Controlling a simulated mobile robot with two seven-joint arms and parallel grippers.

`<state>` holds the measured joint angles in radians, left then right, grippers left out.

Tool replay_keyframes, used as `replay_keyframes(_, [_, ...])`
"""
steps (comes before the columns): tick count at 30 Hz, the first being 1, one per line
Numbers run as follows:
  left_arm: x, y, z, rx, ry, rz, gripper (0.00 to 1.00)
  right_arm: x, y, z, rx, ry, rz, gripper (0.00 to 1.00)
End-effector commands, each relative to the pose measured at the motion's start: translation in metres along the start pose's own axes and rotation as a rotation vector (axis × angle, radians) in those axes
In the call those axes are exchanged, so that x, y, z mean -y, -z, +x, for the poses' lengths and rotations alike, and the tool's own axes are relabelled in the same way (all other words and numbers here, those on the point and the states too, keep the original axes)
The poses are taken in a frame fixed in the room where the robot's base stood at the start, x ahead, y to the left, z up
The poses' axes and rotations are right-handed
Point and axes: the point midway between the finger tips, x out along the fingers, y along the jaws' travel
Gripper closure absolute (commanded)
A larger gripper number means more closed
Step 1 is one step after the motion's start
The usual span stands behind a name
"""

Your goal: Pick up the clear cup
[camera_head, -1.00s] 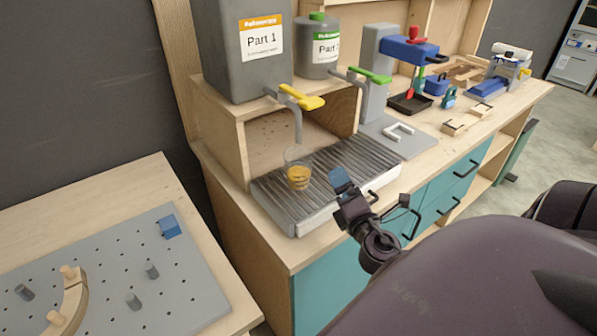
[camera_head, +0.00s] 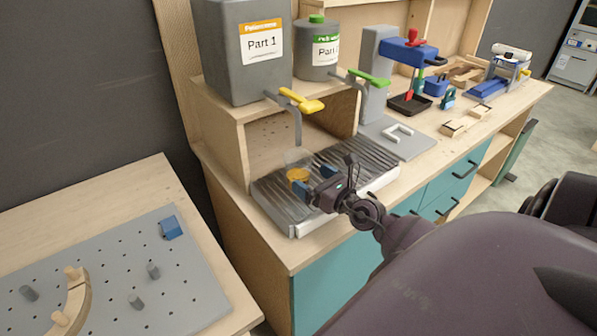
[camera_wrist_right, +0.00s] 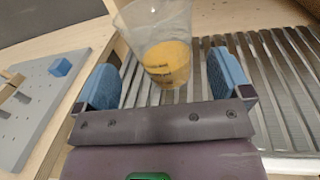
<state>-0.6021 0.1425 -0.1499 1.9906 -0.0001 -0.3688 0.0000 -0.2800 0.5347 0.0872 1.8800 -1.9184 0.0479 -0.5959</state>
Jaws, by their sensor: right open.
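The clear cup (camera_head: 297,163) stands upright on the ribbed metal drip tray (camera_head: 278,207) and holds some orange-yellow liquid. It also shows in the right wrist view (camera_wrist_right: 163,50), in front of my right gripper and centred between its blue fingertips. My right gripper (camera_head: 313,180) is open and level with the cup, its fingers apart on either side of the cup's near side. In the wrist view its fingers (camera_wrist_right: 163,82) have clear gaps to the cup. My left gripper is not in view.
A grey Part 1 tank (camera_head: 238,60) with a yellow tap handle (camera_head: 302,101) stands above the tray. A second tank (camera_head: 317,55) has a green handle. A grey pegboard (camera_head: 190,280) lies on the table at left. The tray is otherwise clear.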

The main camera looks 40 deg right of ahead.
Motion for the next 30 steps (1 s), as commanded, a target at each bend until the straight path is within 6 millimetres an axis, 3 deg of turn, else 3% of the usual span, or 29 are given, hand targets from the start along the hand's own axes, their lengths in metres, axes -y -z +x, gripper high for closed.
replay_keyframes(5, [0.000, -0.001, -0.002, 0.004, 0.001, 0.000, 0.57, 0.000, 0.001, 0.009, 0.000, 0.000, 0.002, 0.04])
replay_keyframes(16, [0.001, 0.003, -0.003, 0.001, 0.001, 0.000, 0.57, 0.001, 0.004, 0.052, 0.002, -0.001, 0.003, 0.04])
replay_keyframes(26, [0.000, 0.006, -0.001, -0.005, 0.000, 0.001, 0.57, 0.001, 0.005, 0.057, 0.000, 0.000, 0.002, 0.04])
replay_keyframes(30, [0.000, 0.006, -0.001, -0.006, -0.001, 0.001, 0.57, 0.001, 0.005, 0.057, 0.000, 0.000, 0.002, 0.24])
